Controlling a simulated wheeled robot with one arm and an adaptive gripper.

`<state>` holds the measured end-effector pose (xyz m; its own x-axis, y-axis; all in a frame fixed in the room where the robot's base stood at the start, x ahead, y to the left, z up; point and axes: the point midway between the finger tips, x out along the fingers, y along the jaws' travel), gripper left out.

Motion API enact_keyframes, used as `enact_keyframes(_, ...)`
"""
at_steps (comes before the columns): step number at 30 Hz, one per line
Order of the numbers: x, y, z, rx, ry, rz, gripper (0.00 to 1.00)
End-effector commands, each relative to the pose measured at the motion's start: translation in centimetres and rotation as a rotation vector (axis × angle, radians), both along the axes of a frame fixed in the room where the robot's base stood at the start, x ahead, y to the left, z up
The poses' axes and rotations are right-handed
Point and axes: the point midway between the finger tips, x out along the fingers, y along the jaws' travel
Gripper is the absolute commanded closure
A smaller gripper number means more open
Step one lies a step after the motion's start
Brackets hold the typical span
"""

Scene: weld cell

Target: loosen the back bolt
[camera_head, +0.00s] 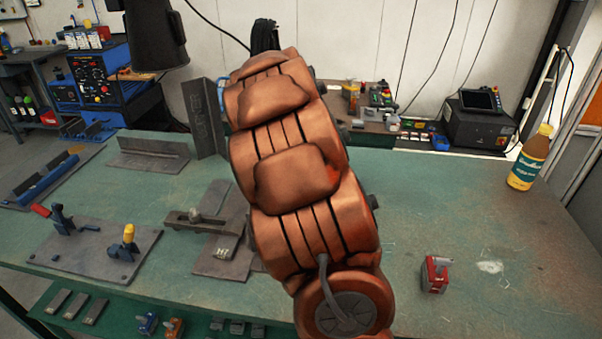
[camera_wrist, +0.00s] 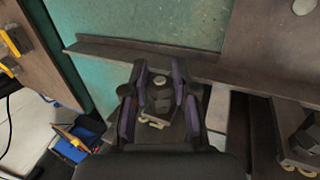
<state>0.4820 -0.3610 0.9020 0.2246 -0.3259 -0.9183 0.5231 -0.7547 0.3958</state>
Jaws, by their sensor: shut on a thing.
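In the wrist view my gripper (camera_wrist: 160,92) has its two purple-padded fingers on either side of a dark bolt (camera_wrist: 160,104) with a small pale round top, closed on it. A second dark bolt (camera_wrist: 307,132) stands apart at the right edge of the wrist view. In the head view my copper-coloured arm covers the middle of the table and hides my gripper and the bolt it holds. A bolt (camera_head: 195,215) on a slotted clamp bar (camera_head: 183,223) shows left of my arm, above a grey plate (camera_head: 234,258).
The green table (camera_head: 470,210) is mostly clear at the right, with a small red device (camera_head: 435,274) and a yellow-capped bottle (camera_head: 529,160). A toggle-clamp plate (camera_head: 95,251) lies at the left. Angle pieces (camera_head: 152,153) stand behind it.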

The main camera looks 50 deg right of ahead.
Motion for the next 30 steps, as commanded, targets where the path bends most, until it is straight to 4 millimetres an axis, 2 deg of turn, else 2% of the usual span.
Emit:
enact_keyframes(18,-0.01,0.06,-0.12,-0.111,-0.077,0.001,0.83)
enact_keyframes(28,0.01,0.06,0.02,-0.117,-0.082,0.001,0.83)
enact_keyframes(29,0.01,0.05,0.01,-0.117,-0.082,0.001,0.71)
enact_keyframes(30,0.01,0.06,0.02,-0.117,-0.082,0.001,0.67)
